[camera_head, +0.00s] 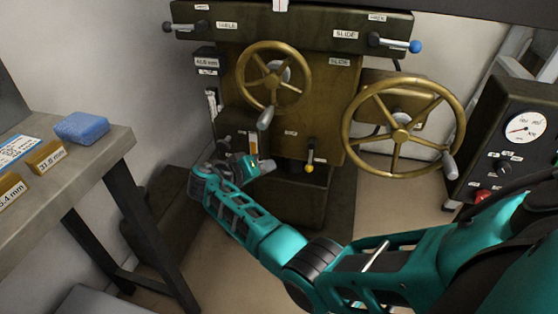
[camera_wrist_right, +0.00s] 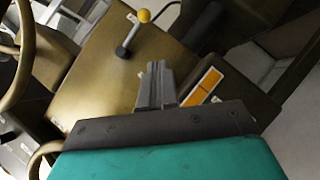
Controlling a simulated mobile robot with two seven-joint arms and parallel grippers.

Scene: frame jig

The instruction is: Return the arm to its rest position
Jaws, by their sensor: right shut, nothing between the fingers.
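My right arm is teal and black and reaches from the lower right of the head view to the front of the machine. My right gripper (camera_head: 267,166) is at its far end, low in front of the machine body. In the right wrist view the gripper (camera_wrist_right: 156,68) has its fingers together with nothing between them. A short lever with a yellow knob (camera_head: 310,157) is to the right of the gripper; its yellow knob (camera_wrist_right: 144,15) also shows ahead in the wrist view, apart from the fingers. My left gripper is not in view.
The brown machine (camera_head: 300,80) carries a smaller handwheel (camera_head: 274,46) and a larger handwheel (camera_head: 374,88). A gauge panel (camera_head: 525,100) stands at right. A grey bench (camera_head: 95,155) at left holds a blue block (camera_head: 82,128) and labelled brass blocks (camera_head: 48,157). Floor shows between bench and arm.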

